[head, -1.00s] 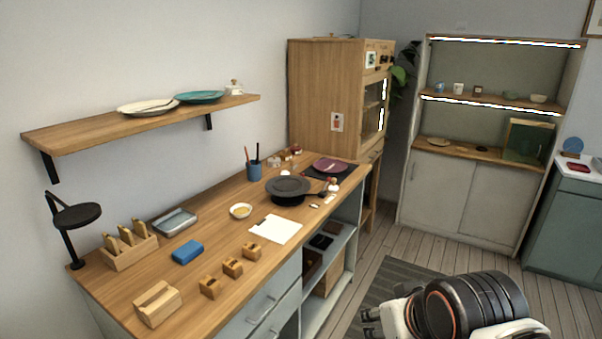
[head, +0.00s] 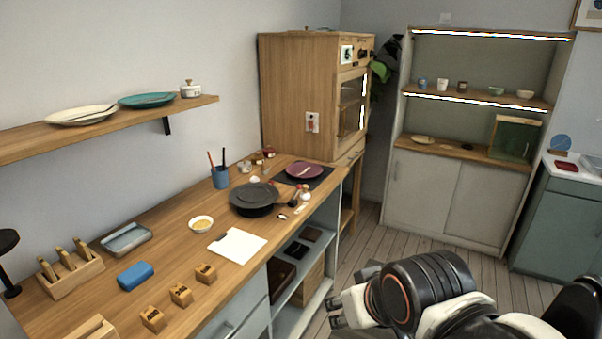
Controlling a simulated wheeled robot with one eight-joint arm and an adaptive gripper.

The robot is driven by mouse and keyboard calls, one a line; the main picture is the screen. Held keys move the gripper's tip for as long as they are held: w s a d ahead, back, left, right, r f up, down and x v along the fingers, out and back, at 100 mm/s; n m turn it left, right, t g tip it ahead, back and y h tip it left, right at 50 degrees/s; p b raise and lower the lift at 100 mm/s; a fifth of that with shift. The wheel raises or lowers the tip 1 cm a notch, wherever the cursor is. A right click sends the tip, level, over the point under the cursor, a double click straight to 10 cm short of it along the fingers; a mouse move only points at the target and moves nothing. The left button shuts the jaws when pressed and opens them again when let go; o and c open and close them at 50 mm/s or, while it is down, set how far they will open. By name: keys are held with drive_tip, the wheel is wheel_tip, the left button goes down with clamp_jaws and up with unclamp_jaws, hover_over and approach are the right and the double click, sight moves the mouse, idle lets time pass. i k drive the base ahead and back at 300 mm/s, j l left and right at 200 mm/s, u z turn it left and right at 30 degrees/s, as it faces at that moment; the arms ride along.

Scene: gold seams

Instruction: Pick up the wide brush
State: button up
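I cannot make out for certain which thing is the wide brush. A blue cup (head: 220,178) at the back of the wooden worktop holds thin upright sticks (head: 216,158), one reddish and one dark; their lower ends are hidden in the cup. Small pale and dark items (head: 283,217) lie at the worktop's right edge, too small to identify. My gripper (head: 333,313) is at the lower middle of the head view, in front of the worktop's right side and apart from everything on it. I see nothing held, but the gap between its fingers is unclear.
A dark round turntable (head: 256,197), a white sheet (head: 238,245), a yellow-filled bowl (head: 201,224), a blue block (head: 135,275) and several small wooden blocks (head: 181,294) occupy the worktop (head: 176,218). A wooden cabinet (head: 290,100) stands behind. Floor is clear at right.

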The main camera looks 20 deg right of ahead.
sight(265, 167)
drive_tip(key=i+l+u, duration=0.3)
drive_tip(key=i+l, duration=0.25)
drive_tip(key=i+l+u, duration=0.1)
drive_tip(key=i+l, duration=0.2)
drive_tip(key=i+l+u, duration=0.15)
drive_tip(key=i+l, duration=0.2)
drive_tip(key=i+l+u, duration=0.3)
drive_tip(key=i+l, duration=0.2)
drive_tip(key=l, duration=0.25)
drive_tip(key=i+l+u, duration=0.15)
drive_tip(key=l, duration=0.3)
drive_tip(key=i+l+u, duration=0.1)
drive_tip(key=i+l, duration=0.15)
drive_tip(key=l, duration=0.2)
